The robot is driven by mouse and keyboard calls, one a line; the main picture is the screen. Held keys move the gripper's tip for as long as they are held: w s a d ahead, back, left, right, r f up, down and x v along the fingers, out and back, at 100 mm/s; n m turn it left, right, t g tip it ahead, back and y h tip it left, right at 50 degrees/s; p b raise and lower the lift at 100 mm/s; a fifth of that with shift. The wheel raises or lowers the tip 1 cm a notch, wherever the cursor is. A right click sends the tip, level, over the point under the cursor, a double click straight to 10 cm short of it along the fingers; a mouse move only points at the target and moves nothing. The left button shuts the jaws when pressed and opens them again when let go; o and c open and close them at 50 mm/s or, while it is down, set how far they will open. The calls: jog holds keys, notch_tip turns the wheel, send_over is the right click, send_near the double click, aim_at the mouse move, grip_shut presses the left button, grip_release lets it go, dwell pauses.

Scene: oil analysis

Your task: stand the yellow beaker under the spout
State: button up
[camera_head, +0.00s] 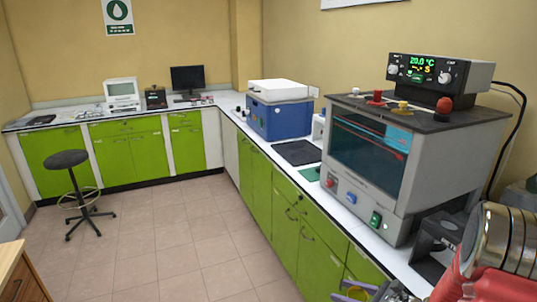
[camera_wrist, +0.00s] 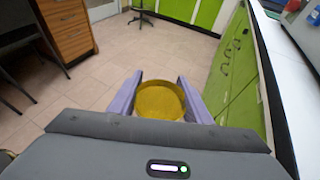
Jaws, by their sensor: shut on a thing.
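The yellow beaker (camera_wrist: 160,101) sits between the two purple fingers of my gripper (camera_wrist: 160,84) in the wrist view. The fingers are shut on its sides, and I look down on its round top. It is held out over the tiled floor, left of the green cabinets. In the head view my gripper (camera_head: 362,291) is only partly visible at the bottom edge, below the counter front. I cannot clearly make out a spout. A grey bath apparatus (camera_head: 400,185) with a dark glass window stands on the right counter, with a black stand (camera_head: 436,240) beside it.
The white counter (camera_head: 335,207) runs along the right over green cabinets (camera_head: 285,220). A blue box-shaped instrument (camera_head: 279,117) and a black mat (camera_head: 297,152) are farther back. A stool (camera_head: 70,185) and a wooden drawer unit (camera_wrist: 65,30) stand on the left. The floor between is clear.

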jog(key=s+a+m+t+h, duration=0.1)
jog(key=a+m+t+h, duration=0.1)
jog(key=a, duration=0.6)
jog(key=shift+s+m+h, duration=0.2)
jog(key=shift+m+h, duration=0.4)
jog(key=shift+m, duration=0.1)
notch_tip(320, 180, up, 13)
jog(key=w+m+t+h, duration=0.1)
jog(key=w+m+h, duration=0.1)
jog(key=shift+w+f+h, duration=0.2)
jog(key=shift+w+h, duration=0.1)
dwell(0.3)
